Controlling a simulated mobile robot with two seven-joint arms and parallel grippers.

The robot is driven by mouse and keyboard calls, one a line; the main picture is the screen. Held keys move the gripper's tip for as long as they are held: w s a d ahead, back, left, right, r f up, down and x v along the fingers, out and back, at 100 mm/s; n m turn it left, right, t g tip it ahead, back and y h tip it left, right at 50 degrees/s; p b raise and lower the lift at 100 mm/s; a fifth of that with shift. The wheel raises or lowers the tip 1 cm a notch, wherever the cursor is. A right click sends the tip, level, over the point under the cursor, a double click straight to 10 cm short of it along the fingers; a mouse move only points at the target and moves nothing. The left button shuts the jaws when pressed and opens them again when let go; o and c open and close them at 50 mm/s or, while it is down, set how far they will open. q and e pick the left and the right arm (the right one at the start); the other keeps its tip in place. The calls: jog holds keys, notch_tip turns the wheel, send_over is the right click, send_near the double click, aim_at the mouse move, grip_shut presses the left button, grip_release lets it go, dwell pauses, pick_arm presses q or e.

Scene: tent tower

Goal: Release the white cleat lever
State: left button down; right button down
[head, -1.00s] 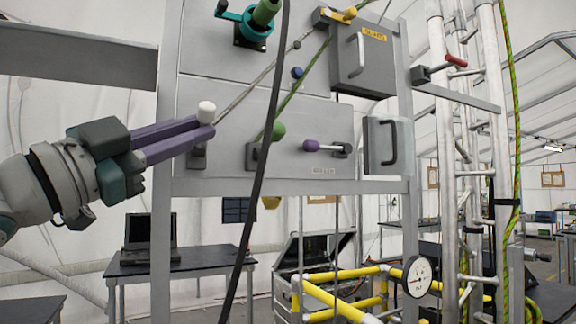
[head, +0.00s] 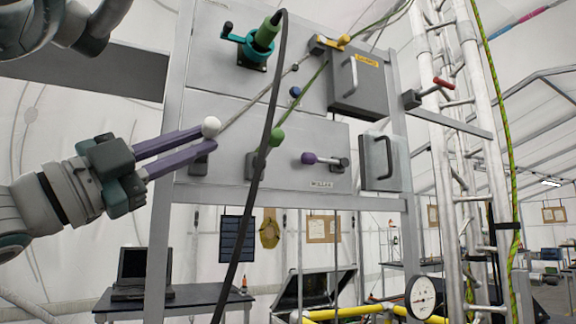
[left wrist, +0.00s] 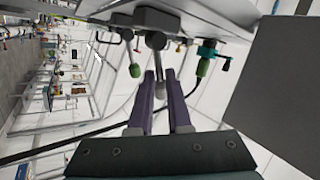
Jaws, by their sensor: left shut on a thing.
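The white cleat lever (head: 211,126) has a round white knob and stands at the left of the grey panel. A dark bracket (head: 198,165) sits below it. My left gripper (head: 207,138) reaches in from the left with long purple fingers, shut on the lever just below its knob. A thin rope (head: 240,112) runs from near the lever up to the right. My right gripper is not seen.
A green-knobbed lever (head: 277,137) stands to the right, with a green rope, and a black cable (head: 262,150) hangs close in front.

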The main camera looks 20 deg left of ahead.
pick_arm(q)
jog(key=shift+s+d+r, duration=0.2)
jog(key=c, duration=1.1)
grip_release()
jog(key=shift+f, duration=0.1)
jog(key=b+v, duration=0.6)
jog(key=v, duration=0.4)
jog(key=shift+w, duration=0.1)
